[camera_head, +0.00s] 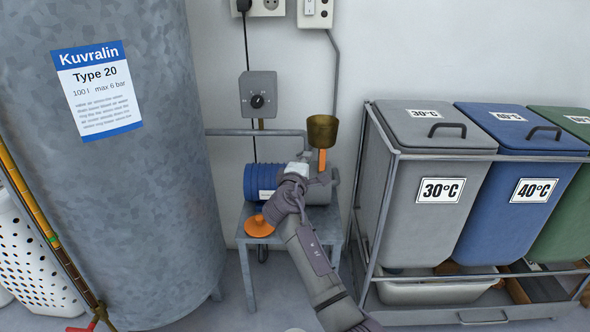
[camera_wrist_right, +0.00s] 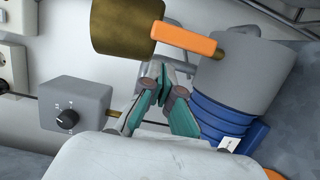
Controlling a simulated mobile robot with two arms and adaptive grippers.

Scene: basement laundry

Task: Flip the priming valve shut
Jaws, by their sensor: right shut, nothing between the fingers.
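The priming valve shows as an orange lever (camera_head: 322,161) just below a brass funnel (camera_head: 323,130), above the grey end of a blue pump (camera_head: 257,182). In the head view the lever stands roughly upright. In the right wrist view the lever (camera_wrist_right: 184,38) runs from the funnel (camera_wrist_right: 125,24) toward the pump's grey body (camera_wrist_right: 245,72). My right gripper (camera_head: 303,158) is just left of the lever, over the pump. In the right wrist view its fingers (camera_wrist_right: 164,82) are together and empty, close below the lever; contact is unclear. My left gripper is not in view.
The pump stands on a small grey table (camera_head: 249,240) with an orange round part (camera_head: 258,227) at its front. A large grey tank (camera_head: 110,200) is left. Laundry bins (camera_head: 420,168) in a metal rack stand right. A grey dial box (camera_head: 258,95) and pipe are on the wall.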

